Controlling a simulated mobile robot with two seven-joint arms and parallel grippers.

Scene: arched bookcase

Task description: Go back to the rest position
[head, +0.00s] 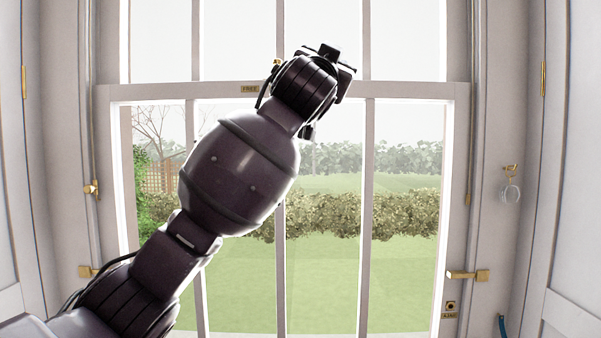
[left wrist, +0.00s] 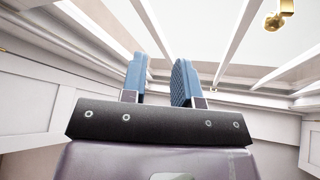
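My left arm comes in from the lower left of the head view and reaches up to the right in front of a window. My left gripper (head: 330,58) is at its far end, high near the window's middle rail; its fingers are hard to make out there. In the left wrist view my left gripper (left wrist: 160,78) shows two blue padded fingers standing apart with an empty gap between them. Nothing is held. My right gripper is in neither view.
The tall window (head: 404,90) with white bars fills the middle of the head view. White panels stand on both sides. A brass latch (head: 468,275) and a hook with a ring (head: 510,185) are at the right. A brass fitting (left wrist: 280,18) shows in the left wrist view.

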